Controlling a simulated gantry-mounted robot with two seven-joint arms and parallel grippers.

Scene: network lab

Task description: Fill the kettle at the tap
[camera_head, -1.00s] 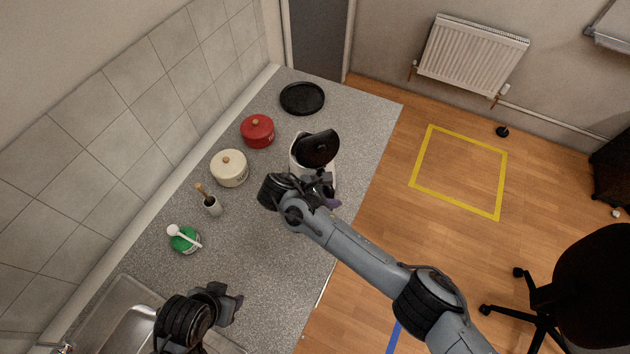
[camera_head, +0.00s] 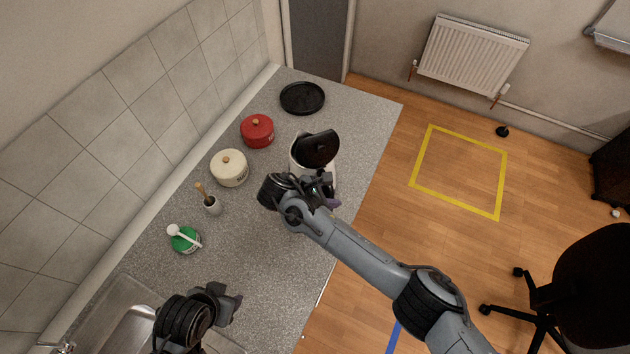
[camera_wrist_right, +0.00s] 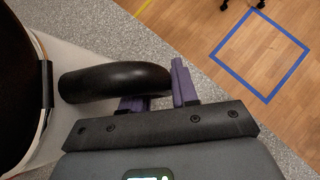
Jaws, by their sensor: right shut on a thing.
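The white kettle (camera_head: 296,153) stands on the grey counter with its black lid (camera_head: 319,149) swung up. Its white body (camera_wrist_right: 72,55) and black handle (camera_wrist_right: 115,80) also show in the right wrist view. My right gripper (camera_head: 325,189) is at the kettle's near side. In the wrist view its purple fingers (camera_wrist_right: 158,92) are shut on the handle. My left gripper (camera_head: 226,303) hangs near the sink (camera_head: 115,318), apart from the kettle; its jaw gap is unclear. Part of the tap (camera_head: 65,347) shows at the bottom left edge. The kettle's inside is hidden.
Along the wall stand a red pot (camera_head: 257,131), a cream pot (camera_head: 229,169), a small holder with a brush (camera_head: 212,205) and a green-and-white item (camera_head: 185,240). A black round tray (camera_head: 302,98) lies behind the kettle. The counter (camera_head: 255,255) between kettle and sink is mostly clear.

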